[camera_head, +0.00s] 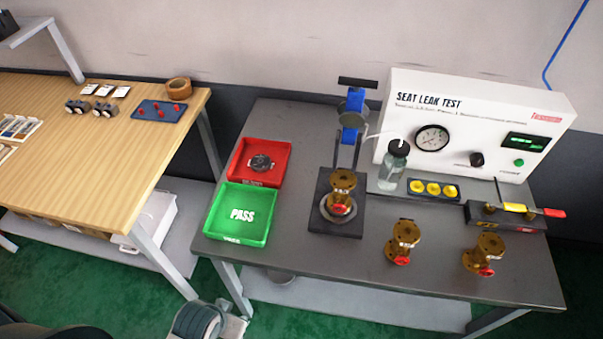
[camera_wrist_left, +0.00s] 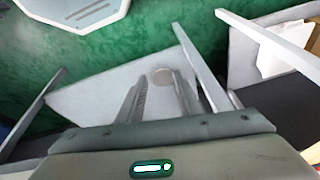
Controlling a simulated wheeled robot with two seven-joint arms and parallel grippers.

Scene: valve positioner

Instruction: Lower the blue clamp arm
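The blue clamp arm (camera_head: 352,116) stands raised and upright in the head view, with a black bar handle (camera_head: 358,82) at its top. It is above the back of a dark test fixture (camera_head: 325,220). A brass valve (camera_head: 342,184) with a red part stands upright on the fixture, below and in front of the clamp. My left gripper (camera_wrist_left: 160,82) shows in the left wrist view with its fingers apart and nothing between them. It faces the low shelf and green floor, away from the clamp. My right gripper is not in view.
The white seat leak tester (camera_head: 475,120) stands behind the fixture, with a bottle (camera_head: 394,165) before it. A red tray (camera_head: 280,173) and green PASS tray (camera_head: 262,215) are left. Two more brass valves (camera_head: 402,242) (camera_head: 485,255) stand at front right. A wooden table (camera_head: 90,160) is further left.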

